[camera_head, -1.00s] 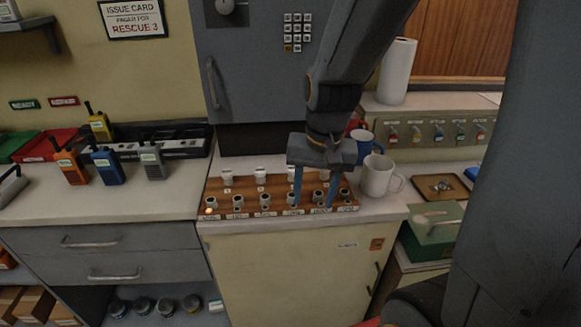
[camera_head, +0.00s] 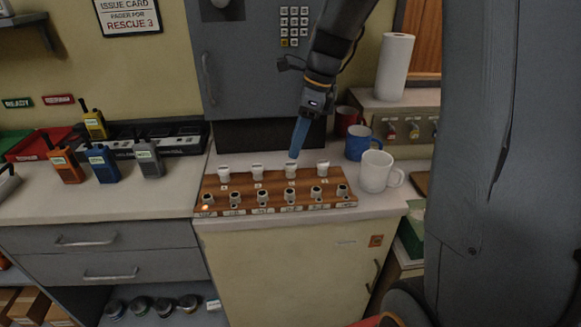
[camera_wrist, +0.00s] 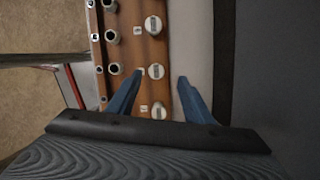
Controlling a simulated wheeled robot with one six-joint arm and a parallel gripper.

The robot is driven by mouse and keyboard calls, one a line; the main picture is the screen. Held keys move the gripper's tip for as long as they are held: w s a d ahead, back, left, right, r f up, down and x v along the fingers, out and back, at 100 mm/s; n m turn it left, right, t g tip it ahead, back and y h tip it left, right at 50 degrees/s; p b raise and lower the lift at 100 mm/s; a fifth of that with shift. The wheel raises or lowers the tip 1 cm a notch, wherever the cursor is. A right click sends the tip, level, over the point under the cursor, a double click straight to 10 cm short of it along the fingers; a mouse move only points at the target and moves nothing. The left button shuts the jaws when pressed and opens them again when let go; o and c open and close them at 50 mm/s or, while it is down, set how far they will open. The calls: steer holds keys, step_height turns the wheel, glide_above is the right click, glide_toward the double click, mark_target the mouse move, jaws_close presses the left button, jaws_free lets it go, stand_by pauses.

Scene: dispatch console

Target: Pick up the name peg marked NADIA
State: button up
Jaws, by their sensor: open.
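A brown wooden peg board (camera_head: 275,205) lies on the counter, with a back row of white-capped name pegs and a front row of several round metal sockets. The lettering is too small to read, so I cannot tell which peg is marked NADIA. My gripper (camera_head: 293,155) points down at the third peg from the left (camera_head: 290,171), its tips at about the cap's height or just above. In the wrist view, my open gripper (camera_wrist: 160,76) has one blue finger on each side of a white peg cap (camera_wrist: 156,71); other caps (camera_wrist: 153,25) (camera_wrist: 159,111) are beside it.
A white mug (camera_head: 376,172), a blue mug (camera_head: 358,142) and a red mug (camera_head: 345,119) stand right of the board. Radios (camera_head: 105,164) and a charger rack (camera_head: 165,141) are at the left. The grey cabinet (camera_head: 262,75) rises behind.

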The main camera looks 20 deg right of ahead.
mark_target(291, 164)
steer(key=shift+s+p+x, duration=0.2)
steer(key=shift+p+x, duration=0.2)
steer(key=shift+x, duration=1.1)
steer(key=shift+s+p+x, duration=0.2)
steer(key=shift+p+x, duration=0.2)
steer(key=shift+x, duration=1.1)
steer(key=shift+d, duration=0.15)
steer(key=c, duration=1.1)
